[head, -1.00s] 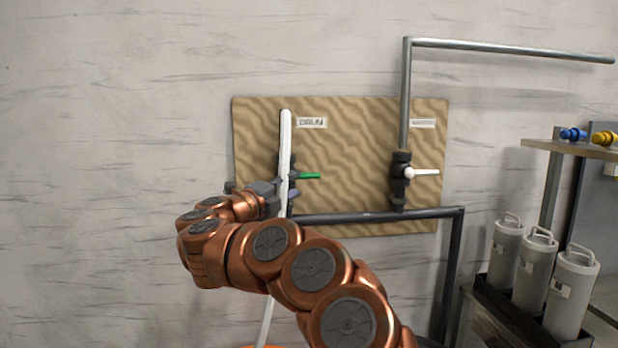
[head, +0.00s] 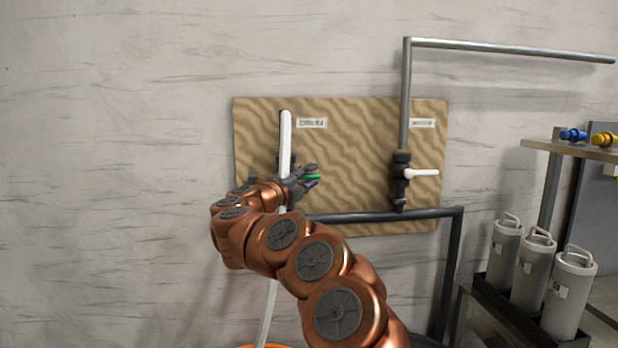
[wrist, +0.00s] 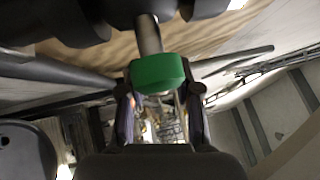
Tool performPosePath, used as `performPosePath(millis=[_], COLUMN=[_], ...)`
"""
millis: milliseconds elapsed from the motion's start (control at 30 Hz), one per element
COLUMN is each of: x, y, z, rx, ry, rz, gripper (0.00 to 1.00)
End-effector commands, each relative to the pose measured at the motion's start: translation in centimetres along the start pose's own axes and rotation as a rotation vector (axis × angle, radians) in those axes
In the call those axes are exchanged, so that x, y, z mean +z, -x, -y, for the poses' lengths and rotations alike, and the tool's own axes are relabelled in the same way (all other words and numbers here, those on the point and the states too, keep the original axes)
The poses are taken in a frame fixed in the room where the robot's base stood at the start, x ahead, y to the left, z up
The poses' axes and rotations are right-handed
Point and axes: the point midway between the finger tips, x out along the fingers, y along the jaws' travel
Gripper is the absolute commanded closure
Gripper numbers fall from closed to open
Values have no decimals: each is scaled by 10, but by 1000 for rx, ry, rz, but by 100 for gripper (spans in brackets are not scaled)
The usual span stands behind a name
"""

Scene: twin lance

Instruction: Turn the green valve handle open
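The green valve handle (head: 313,177) points right from the left valve on the tan board, under the label reading like "DRUM". It shows large in the wrist view (wrist: 157,73), with its grey stem behind it. My gripper (head: 311,175) is at the handle, with one finger above and one below it in the head view. In the wrist view the fingers stand on either side of the green grip, seemingly with small gaps. The gripper looks open around it. My gripper and a white hose hide most of the left valve body.
A white hose (head: 285,135) runs down past my wrist. A second valve with a white handle (head: 422,173) sits to the right. A dark pipe (head: 390,215) crosses below. Grey canisters (head: 537,265) and a shelf (head: 575,150) stand at right. The wall at left is bare.

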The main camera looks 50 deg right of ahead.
Motion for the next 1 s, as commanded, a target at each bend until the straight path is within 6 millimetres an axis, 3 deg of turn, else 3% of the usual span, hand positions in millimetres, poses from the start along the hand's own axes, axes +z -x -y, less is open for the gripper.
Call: performPosePath(millis=[33,267,1000], x=[0,0,5], y=[0,0,6], z=[0,0,-1], rx=[0,0,-21], ry=[0,0,22], rz=[0,0,17], gripper=[76,100,100])
